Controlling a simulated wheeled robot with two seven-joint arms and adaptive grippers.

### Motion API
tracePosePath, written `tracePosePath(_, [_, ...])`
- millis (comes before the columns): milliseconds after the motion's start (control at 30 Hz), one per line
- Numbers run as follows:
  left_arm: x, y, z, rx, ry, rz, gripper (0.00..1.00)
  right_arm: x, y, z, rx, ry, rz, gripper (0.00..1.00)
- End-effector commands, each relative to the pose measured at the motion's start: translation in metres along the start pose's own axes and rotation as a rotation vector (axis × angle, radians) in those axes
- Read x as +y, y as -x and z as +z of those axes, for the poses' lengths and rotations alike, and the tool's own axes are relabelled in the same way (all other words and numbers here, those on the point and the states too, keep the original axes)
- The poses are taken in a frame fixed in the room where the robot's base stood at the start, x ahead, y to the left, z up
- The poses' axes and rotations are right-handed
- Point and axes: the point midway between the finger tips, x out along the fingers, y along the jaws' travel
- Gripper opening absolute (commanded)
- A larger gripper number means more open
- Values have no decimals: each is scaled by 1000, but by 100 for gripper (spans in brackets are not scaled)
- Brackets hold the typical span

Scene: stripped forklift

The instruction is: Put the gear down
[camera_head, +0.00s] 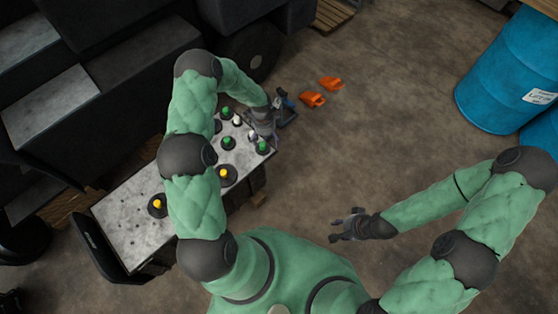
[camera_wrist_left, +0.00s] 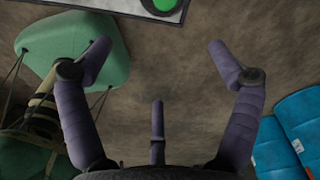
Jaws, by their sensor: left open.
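Several dark round pieces with green or yellow centres stand on the grey table; I take them for gears. One gear with a green centre (camera_head: 262,147) is at the table's right corner, and one with a yellow centre (camera_head: 227,174) is nearer the middle. My left gripper (camera_head: 277,112) is at the table's far right end. In the left wrist view its fingers (camera_wrist_left: 160,48) are spread with nothing between them, over bare floor. A green-centred piece (camera_wrist_left: 163,5) is cut off at that view's top edge. My right gripper (camera_head: 347,226) hangs over the floor, apparently open and empty.
The grey table (camera_head: 125,225) has bare room at its near left end. Two orange pieces (camera_head: 313,99) lie on the floor beyond it. Blue barrels (camera_head: 510,75) stand at the right. Dark forklift parts (camera_head: 110,65) fill the left. The middle floor is clear.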

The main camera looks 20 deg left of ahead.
Motion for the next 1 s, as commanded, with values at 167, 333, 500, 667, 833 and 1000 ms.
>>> tracePosePath(167, [76, -20, -63, 144, 329, 72, 90, 0, 0, 0, 0, 0, 0, 40])
tracePosePath(333, [153, -24, -106, 222, 729, 158, 90, 0, 0, 0, 0, 0, 0, 40])
tracePosePath(500, [222, -16, -122, 223, 1116, 223, 90, 0, 0, 0, 0, 0, 0, 40])
tracePosePath(667, [264, -8, -121, 194, 1361, 243, 90, 0, 0, 0, 0, 0, 0, 40])
tracePosePath(833, [279, -4, -118, 179, 1463, 243, 90, 0, 0, 0, 0, 0, 0, 40])
tracePosePath(1000, [280, -3, -118, 178, 1470, 243, 90, 0, 0, 0, 0, 0, 0, 40])
